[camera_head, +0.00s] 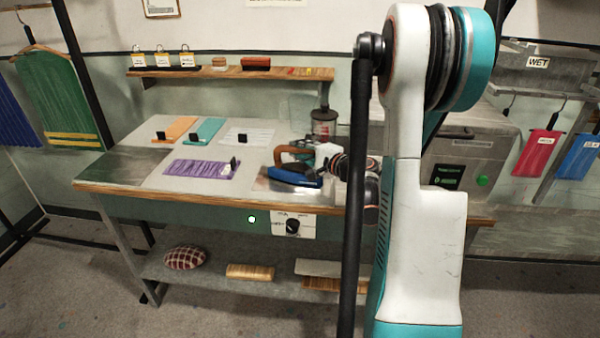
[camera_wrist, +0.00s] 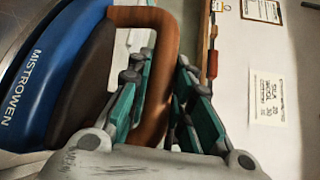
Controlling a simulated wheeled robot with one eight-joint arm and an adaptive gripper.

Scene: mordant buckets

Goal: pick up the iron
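The iron (camera_head: 295,174) has a blue body and a brown handle. It sits on a pale panel on the worktable in the head view. In the wrist view its blue side (camera_wrist: 50,65), lettered MISTROWEN, fills the left, and its brown handle (camera_wrist: 160,85) rises in the middle. My gripper (camera_wrist: 166,58) has its fingers apart, one on each side of the handle. A narrow gap shows at the right finger; contact at the left finger is hard to tell. In the head view my gripper (camera_head: 328,163) is at the iron's right end, partly hidden by my arm.
The worktable (camera_head: 125,192) also holds a purple cloth (camera_head: 200,169), other cloth samples and a jar (camera_head: 324,122) behind the iron. A grey machine (camera_head: 475,150) stands to the right. A wall shelf (camera_head: 225,72) runs above. A lower shelf (camera_head: 210,284) holds a checked cushion (camera_head: 184,257).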

